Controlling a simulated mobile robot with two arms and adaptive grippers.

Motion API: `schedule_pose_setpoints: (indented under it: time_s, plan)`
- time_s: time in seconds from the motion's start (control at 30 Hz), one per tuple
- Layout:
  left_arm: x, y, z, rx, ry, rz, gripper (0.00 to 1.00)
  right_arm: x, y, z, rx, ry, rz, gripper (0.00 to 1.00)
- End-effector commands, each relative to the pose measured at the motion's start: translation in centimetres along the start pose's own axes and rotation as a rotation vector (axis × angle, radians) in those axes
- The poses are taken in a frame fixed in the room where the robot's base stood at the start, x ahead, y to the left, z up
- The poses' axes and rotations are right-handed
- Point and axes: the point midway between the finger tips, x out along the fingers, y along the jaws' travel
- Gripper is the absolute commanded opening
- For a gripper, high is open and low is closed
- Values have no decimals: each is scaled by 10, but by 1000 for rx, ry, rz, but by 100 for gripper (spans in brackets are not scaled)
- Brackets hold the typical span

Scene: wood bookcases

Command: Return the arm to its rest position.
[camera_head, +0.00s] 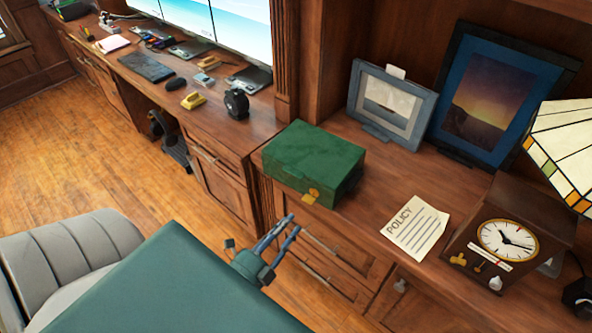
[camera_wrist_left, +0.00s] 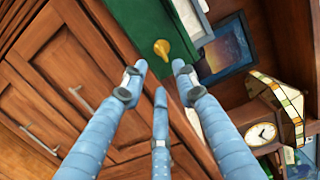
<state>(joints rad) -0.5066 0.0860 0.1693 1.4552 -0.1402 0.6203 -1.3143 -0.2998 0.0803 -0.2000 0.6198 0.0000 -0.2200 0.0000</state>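My left gripper (camera_head: 278,232) is in front of the wooden cabinet's drawers, below and in front of a green box (camera_head: 314,160). In the left wrist view its blue fingers (camera_wrist_left: 160,72) are spread with nothing between them. The green box (camera_wrist_left: 150,25) and its yellow-brass clasp (camera_wrist_left: 162,48) show beyond the fingertips, apart from them as far as I can tell. Most of my left arm is hidden in the head view. My right gripper is in neither view.
A broad teal surface (camera_head: 170,285) fills the bottom of the head view, beside a grey chair (camera_head: 70,255). The counter holds a policy sheet (camera_head: 415,228), a clock (camera_head: 508,238), two frames and a lamp (camera_head: 565,145). Open floor (camera_head: 110,170) lies at left.

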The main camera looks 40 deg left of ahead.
Motion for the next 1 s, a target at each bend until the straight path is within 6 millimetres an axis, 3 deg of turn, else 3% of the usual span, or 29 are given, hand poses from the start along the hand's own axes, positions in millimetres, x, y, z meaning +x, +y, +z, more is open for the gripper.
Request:
schedule_pose_setpoints:
  time_s: [0.17,0.73,0.87,0.97,1.0]
  plan:
    - [-9,-1,0,1,0,-1,29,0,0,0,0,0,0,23]
    - [-10,4,0,-8,0,9,29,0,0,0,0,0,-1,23]
    - [-14,40,-6,-108,-10,99,29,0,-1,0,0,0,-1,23]
    - [-27,98,-18,-269,-36,245,29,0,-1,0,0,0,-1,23]
    - [-36,126,-24,-347,-56,319,29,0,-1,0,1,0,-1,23]
